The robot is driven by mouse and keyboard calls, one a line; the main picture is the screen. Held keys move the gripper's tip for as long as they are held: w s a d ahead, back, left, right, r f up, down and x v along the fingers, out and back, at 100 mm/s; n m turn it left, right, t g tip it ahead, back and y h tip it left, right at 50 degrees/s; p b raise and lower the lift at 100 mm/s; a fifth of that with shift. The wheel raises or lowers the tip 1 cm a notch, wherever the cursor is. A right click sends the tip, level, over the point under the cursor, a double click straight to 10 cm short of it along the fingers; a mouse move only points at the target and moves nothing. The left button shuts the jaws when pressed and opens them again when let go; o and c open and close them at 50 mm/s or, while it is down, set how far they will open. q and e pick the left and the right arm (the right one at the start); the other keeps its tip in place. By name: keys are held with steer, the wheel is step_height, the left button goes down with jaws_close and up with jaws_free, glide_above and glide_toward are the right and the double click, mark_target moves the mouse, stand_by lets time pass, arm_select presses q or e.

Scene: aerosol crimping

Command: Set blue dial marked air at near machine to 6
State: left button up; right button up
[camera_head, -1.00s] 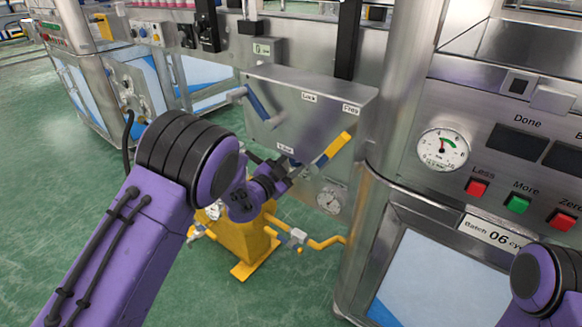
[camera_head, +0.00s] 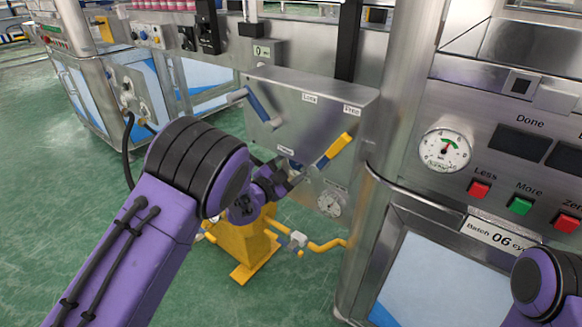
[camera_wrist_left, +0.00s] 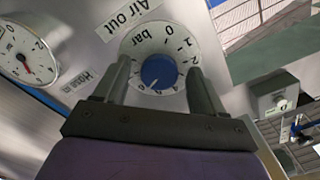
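The blue dial (camera_wrist_left: 159,73) shows in the left wrist view on a round white scale marked "bar", with an "Air out" label (camera_wrist_left: 130,18) beside it. Its white mark points toward the lower numbers in the picture, near the 5 and 6; the exact value is hard to read. My left gripper (camera_wrist_left: 160,66) has one finger on each side of the dial, with narrow gaps visible. In the head view my left gripper (camera_head: 284,178) is at the steel box's lower front and largely hides the dial. My right gripper is out of view.
A pressure gauge (camera_wrist_left: 26,58) sits beside the dial. In the head view, a blue lever (camera_head: 257,103) and a yellow lever (camera_head: 337,147) flank the box front (camera_head: 295,115). A steel panel with red and green buttons (camera_head: 520,206) stands to the right. Yellow pipework (camera_head: 320,246) is below.

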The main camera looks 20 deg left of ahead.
arm_select(q)
steer(key=shift+s, duration=0.1)
steer(key=p+v, duration=0.1)
steer(key=v, duration=0.9)
steer(key=shift+s, duration=0.15)
steer(key=shift+a, duration=0.1)
